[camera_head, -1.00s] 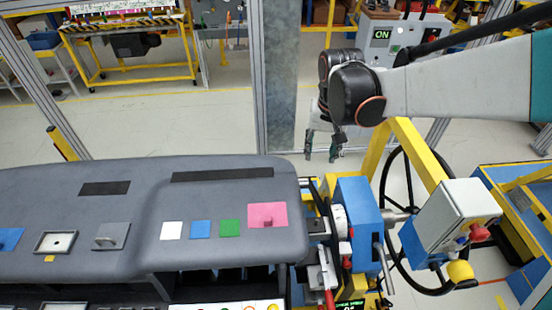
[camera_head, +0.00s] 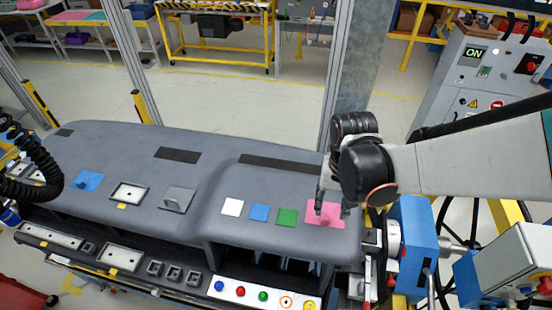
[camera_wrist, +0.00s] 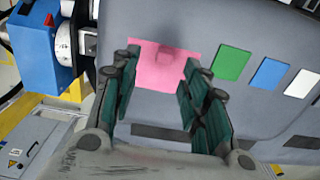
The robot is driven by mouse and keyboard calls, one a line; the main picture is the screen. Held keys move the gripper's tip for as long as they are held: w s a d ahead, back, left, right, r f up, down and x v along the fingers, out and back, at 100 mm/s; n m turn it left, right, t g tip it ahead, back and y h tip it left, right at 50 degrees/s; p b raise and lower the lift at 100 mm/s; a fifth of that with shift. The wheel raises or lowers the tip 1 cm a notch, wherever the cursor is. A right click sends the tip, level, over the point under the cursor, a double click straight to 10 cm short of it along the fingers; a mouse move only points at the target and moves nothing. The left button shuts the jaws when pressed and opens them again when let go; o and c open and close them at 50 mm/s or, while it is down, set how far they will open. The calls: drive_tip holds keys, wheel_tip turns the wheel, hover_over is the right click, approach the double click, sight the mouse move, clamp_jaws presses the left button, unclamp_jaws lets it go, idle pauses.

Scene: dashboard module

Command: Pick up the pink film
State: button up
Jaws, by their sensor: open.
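The pink film (camera_head: 325,219) is a flat rectangle lying on the right end of the grey dashboard (camera_head: 225,175), with a small raised tab near its middle. In the wrist view the pink film (camera_wrist: 160,75) shows beyond and between my fingers, with its tab toward the far side. My gripper (camera_head: 331,211) is open and empty, pointing down over the film in the head view. In the wrist view my gripper (camera_wrist: 163,72) has its green fingers on either side of the film. I cannot tell the exact height of the fingertips above the film.
Green (camera_head: 287,217), blue (camera_head: 259,213) and white (camera_head: 232,207) squares lie in a row left of the film. A blue machine unit (camera_head: 413,235) stands close to the dashboard's right end. A button panel (camera_head: 262,296) is along the front.

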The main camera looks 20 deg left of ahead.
sight(326, 217)
drive_tip(key=f, duration=0.2)
drive_tip(key=f+b, duration=0.1)
drive_tip(key=f, duration=0.1)
drive_tip(key=f+b, duration=0.1)
drive_tip(key=f, duration=0.1)
drive_tip(key=shift+a, duration=0.4)
drive_tip(key=shift+d+r, duration=0.1)
drive_tip(key=shift+r, duration=0.05)
drive_tip(key=c, duration=0.8)
